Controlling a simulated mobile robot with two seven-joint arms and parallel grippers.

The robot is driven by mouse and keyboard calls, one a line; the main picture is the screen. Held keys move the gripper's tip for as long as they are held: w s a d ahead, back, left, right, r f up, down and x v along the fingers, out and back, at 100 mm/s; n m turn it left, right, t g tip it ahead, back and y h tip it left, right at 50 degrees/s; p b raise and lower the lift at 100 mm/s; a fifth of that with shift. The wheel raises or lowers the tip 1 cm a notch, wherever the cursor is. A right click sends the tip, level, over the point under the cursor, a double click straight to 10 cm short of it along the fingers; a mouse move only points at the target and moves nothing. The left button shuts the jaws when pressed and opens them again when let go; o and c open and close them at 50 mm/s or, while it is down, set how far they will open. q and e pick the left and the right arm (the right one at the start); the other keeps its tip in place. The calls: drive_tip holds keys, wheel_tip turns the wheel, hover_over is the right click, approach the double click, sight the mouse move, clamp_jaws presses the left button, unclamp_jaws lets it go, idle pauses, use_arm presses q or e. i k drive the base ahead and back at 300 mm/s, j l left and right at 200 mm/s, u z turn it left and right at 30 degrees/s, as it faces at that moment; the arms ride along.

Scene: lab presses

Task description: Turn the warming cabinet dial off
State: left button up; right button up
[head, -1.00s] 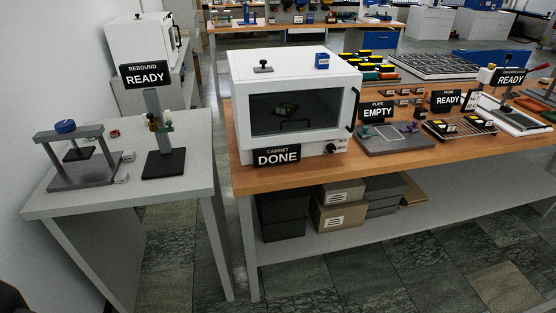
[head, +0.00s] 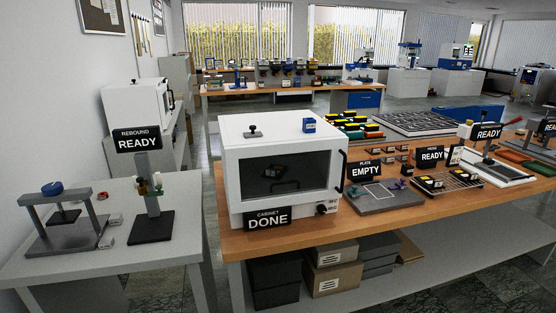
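The warming cabinet (head: 232,150) is a white box with a dark window in its closed door, standing on the wooden bench. Its dial (head: 322,208) is a small black knob at the lower right of the front, below the door handle (head: 342,170). A sign reading "CABINET DONE" (head: 268,218) stands at the front lower left of the cabinet. The dial's pointer is too small to read. A dark item shows through the window. Neither of my grippers is in view.
The wooden bench (head: 390,226) holds a plate (head: 385,197) with an "EMPTY" sign right of the cabinet. A grey table (head: 100,262) at left carries a rebound stand (head: 150,228) and a small press frame (head: 70,242). Boxes (head: 333,278) sit on the shelf below the bench.

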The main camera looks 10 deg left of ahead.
sight(321, 210)
drive_tip(key=i+l+u, duration=0.1)
drive_tip(key=u, duration=0.35)
drive_tip(key=l+u, duration=0.2)
drive_tip(key=u, duration=0.2)
drive_tip(key=i+l+u, duration=0.1)
drive_tip(key=u, duration=0.35)
drive_tip(key=l+u, duration=0.25)
drive_tip(key=l, duration=0.25)
drive_tip(key=k+l+u, duration=0.1)
drive_tip(key=l+u, duration=0.15)
drive_tip(key=l, duration=0.2)
drive_tip(key=l+u, duration=0.1)
drive_tip(key=l, duration=0.35)
drive_tip(key=k+l+u, duration=0.15)
drive_tip(key=l, duration=0.35)
drive_tip(key=k+l, duration=0.1)
drive_tip(key=l, duration=0.4)
drive_tip(key=k+l, duration=0.1)
drive_tip(key=l, duration=0.35)
drive_tip(key=k+l, duration=0.1)
drive_tip(key=l, duration=0.4)
drive_tip(key=k+l, duration=0.1)
drive_tip(key=l, duration=0.35)
drive_tip(key=i+u, duration=0.05)
